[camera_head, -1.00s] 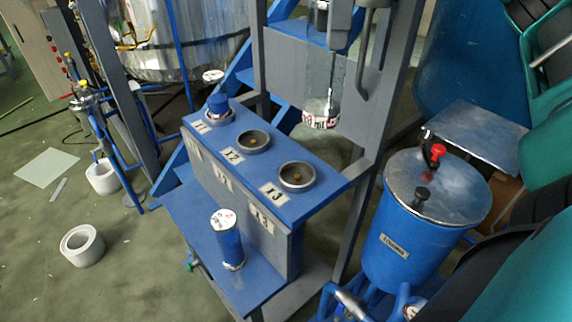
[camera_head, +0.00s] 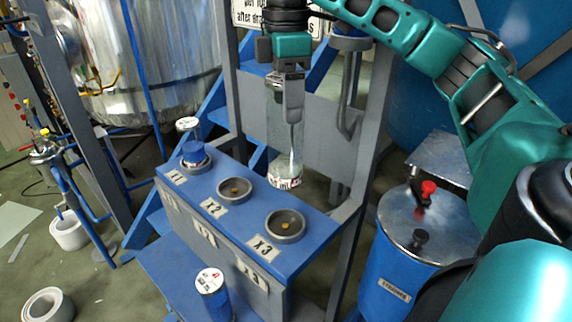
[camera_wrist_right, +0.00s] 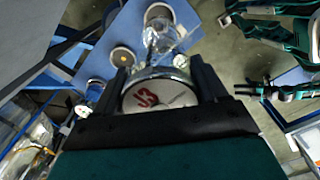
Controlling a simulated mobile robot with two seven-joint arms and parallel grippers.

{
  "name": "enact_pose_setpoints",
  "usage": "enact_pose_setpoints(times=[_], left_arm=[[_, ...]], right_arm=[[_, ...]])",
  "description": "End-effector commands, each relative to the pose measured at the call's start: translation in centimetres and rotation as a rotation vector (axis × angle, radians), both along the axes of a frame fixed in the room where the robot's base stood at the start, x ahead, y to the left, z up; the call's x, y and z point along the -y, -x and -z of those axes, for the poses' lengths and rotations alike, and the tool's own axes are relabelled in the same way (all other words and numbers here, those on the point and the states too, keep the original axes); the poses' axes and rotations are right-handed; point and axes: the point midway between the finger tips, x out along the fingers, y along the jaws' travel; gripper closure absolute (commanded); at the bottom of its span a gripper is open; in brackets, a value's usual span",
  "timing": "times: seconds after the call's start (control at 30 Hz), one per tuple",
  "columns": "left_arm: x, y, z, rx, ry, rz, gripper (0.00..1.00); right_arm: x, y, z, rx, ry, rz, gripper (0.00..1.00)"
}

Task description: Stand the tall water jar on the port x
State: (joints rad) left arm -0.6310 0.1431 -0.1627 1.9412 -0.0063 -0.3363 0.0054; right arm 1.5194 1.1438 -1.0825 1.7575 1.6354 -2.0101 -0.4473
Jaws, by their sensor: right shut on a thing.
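The tall water jar (camera_head: 284,125) is a clear, upright cylinder with a red-and-white marking at its bottom. My right gripper (camera_head: 287,82) is shut on its top and holds it in the air. In the right wrist view, my right gripper's fingers (camera_wrist_right: 162,82) flank the jar's round lid (camera_wrist_right: 150,96), which carries red lettering. In the head view, the jar's bottom appears just above port x3 (camera_head: 286,226), apart from it. Ports x3 and x2 (camera_head: 235,188) are empty round cups. My left gripper cannot be made out.
A blue cylinder with a white top (camera_head: 212,290) stands on the lower step before the port bench (camera_head: 250,215). Grey frame posts (camera_head: 364,150) rise behind the bench. A blue drum with a metal lid (camera_head: 430,225) stands at the right.

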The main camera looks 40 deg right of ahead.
Motion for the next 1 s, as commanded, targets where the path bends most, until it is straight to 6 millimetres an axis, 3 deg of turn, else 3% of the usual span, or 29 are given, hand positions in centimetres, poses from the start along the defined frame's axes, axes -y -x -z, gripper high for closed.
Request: enact_pose_setpoints(times=[1.0], left_arm=[[0.0, -0.5, -0.3, 0.011, 0.000, 0.001, 0.57]], right_arm=[[0.1, 0.0, 12.5, -0.002, 0.001, 0.002, 0.92]])
